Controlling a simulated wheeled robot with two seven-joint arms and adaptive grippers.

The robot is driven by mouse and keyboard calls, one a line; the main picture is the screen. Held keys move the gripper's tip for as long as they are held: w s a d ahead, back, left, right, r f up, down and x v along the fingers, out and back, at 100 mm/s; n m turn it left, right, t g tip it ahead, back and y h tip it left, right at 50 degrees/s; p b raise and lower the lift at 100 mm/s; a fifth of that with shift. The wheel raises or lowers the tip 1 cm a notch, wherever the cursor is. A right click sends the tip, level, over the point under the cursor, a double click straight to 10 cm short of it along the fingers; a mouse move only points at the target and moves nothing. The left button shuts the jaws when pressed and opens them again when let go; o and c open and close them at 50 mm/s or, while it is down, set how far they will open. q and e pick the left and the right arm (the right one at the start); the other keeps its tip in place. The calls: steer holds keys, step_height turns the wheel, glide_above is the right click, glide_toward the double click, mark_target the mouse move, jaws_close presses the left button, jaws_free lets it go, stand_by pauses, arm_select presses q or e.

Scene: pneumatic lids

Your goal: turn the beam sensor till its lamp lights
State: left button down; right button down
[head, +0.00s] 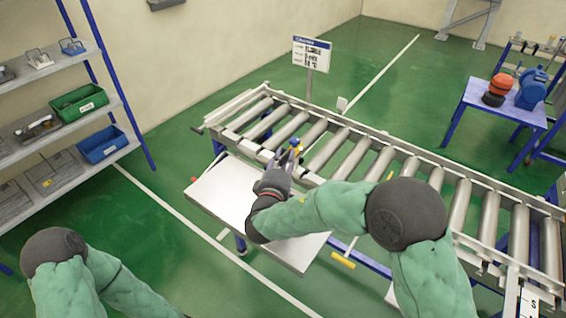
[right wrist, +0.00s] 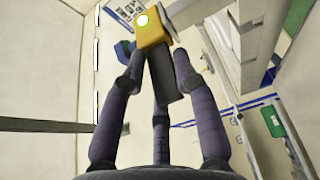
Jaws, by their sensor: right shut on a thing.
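The beam sensor (head: 296,144) is a small yellow and blue part at the near rail of the roller conveyor. In the right wrist view its yellow housing (right wrist: 152,30) has a round pale bright spot on its face; I cannot tell whether this is a lit lamp or a lens. My right gripper (head: 284,163) is at the sensor. In the wrist view its fingers (right wrist: 160,82) close around the dark stem under the yellow housing. The fingers hide part of the sensor in the head view. My left arm shows at the lower left, but its gripper is out of view.
The roller conveyor (head: 378,163) runs diagonally behind the sensor. A pale flat panel (head: 222,196) lies in front, under my right arm. A sign on a post (head: 311,52) stands behind the conveyor. Shelves with bins (head: 79,103) are at left; a blue table (head: 483,103) is at right.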

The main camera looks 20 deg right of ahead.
steer(key=shift+s+a+f, duration=0.1)
steer(key=shift+s+f, duration=0.05)
steer(key=shift+f, duration=0.5)
steer(key=c, duration=1.1)
jaws_free()
steer(key=shift+r, duration=0.3)
steer(key=v, duration=1.1)
steer(key=shift+s+a, duration=0.2)
steer(key=shift+s, duration=0.15)
